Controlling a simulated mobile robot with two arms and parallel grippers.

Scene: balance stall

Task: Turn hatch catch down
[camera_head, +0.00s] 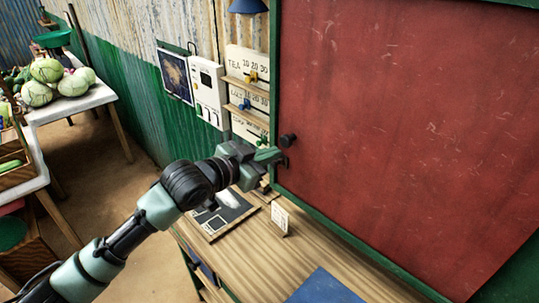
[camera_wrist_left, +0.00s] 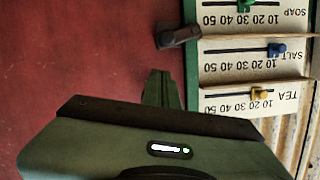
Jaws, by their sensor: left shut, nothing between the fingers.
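The red hatch (camera_head: 400,120) fills the right side of the head view, closed within its green frame. The dark hatch catch (camera_head: 288,140) sits at the hatch's left edge. In the left wrist view the catch (camera_wrist_left: 178,37) is a short dark bar lying nearly sideways, reaching toward the green frame. My left gripper (camera_head: 270,157) is shut and empty, just below and left of the catch. In the left wrist view its fingertips (camera_wrist_left: 158,86) are together, with a visible gap between them and the catch. My right gripper is not in view.
A price board (camera_head: 248,85) with coloured sliders is left of the hatch. A wooden counter (camera_head: 310,262) runs below, with a small white card (camera_head: 280,217), a dark tray (camera_head: 220,215) and a blue mat (camera_head: 325,288). Cabbages (camera_head: 46,70) lie on a table at the far left.

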